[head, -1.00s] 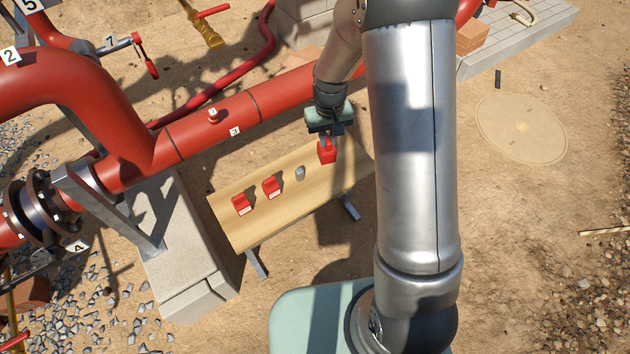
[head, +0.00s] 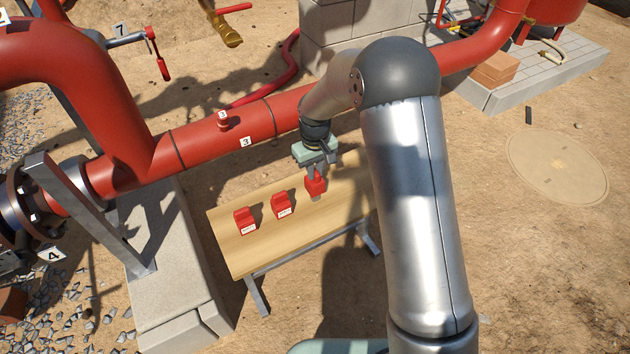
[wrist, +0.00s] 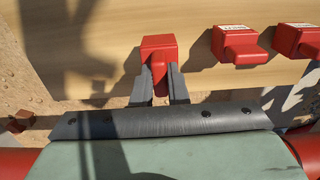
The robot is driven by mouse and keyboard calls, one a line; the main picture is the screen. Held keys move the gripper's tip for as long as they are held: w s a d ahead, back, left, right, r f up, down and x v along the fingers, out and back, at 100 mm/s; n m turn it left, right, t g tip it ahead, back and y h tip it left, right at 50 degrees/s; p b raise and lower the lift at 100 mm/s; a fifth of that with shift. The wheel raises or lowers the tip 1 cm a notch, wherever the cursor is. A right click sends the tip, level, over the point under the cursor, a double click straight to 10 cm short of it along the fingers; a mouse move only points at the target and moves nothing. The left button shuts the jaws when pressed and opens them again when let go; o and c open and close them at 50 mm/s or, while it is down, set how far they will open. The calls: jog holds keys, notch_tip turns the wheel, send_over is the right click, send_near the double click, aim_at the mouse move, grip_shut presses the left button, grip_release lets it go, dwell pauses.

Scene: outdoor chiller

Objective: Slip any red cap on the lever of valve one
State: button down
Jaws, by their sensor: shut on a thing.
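My gripper (head: 314,170) is shut on a red cap (head: 315,186), above or at the right part of a wooden bench (head: 240,251). In the wrist view the two dark fingers (wrist: 162,84) grip the narrow stem of the red cap (wrist: 158,41), one on each side. Two more red caps with white labels stand on the bench, a left one (head: 245,220) and a middle one (head: 281,205). A bit of grey shows just below the held cap; I cannot tell whether they touch. No label reading one is legible, so I cannot pick out valve one.
A large red pipe (head: 200,143) marked 3 runs behind the bench. A concrete block (head: 172,270) stands left of it. A valve with a red lever (head: 162,68) is at the back left, by label 7. Open sand lies to the right.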

aim_at(316, 187)
jog(key=shift+f, duration=1.55)
jog(key=shift+f+b, duration=0.1)
jog(key=shift+b, duration=0.2)
jog(key=c, duration=1.4)
grip_release()
jog(key=shift+c, duration=0.2)
